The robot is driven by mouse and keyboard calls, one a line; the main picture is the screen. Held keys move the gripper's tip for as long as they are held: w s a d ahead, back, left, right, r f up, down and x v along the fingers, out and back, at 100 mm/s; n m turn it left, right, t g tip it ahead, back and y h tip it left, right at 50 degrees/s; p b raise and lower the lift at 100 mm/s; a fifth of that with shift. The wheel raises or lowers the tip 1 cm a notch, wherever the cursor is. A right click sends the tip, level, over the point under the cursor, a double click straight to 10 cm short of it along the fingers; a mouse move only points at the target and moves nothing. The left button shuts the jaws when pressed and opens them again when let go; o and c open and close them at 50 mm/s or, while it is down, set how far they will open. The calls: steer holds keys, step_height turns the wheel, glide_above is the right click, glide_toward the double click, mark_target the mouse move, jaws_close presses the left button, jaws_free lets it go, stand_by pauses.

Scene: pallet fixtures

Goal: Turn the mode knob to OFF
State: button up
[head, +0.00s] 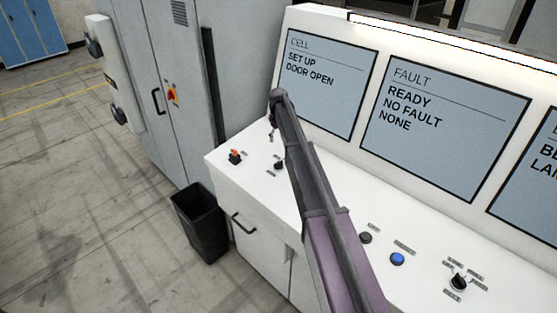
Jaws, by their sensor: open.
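A black rotary knob (459,281) stands on the white console's desk at the lower right, with several small labels around it. A second dark knob or switch (279,165) is at the left part of the desk, close to my arm. The labels are too small to read, so I cannot tell for sure which is the mode knob or where either points. My gripper (271,132) is small in view, above the left part of the desk and in front of the CELL screen. It is open and appears empty, far from the right knob.
The white console (262,205) also bears an orange-red control (235,156), a dark button (365,238) and a blue button (397,259). The CELL screen (325,85) reads SET UP, DOOR OPEN. The FAULT screen (440,125) reads READY. A black bin (200,222) stands at left.

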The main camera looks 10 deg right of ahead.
mark_target(278, 162)
steer(key=shift+f, duration=0.15)
step_height(278, 162, down, 14)
steer(key=b, duration=1.4)
steer(key=shift+s+r, duration=0.1)
steer(key=shift+r, duration=0.15)
stand_by(0.4)
steer(key=c, duration=1)
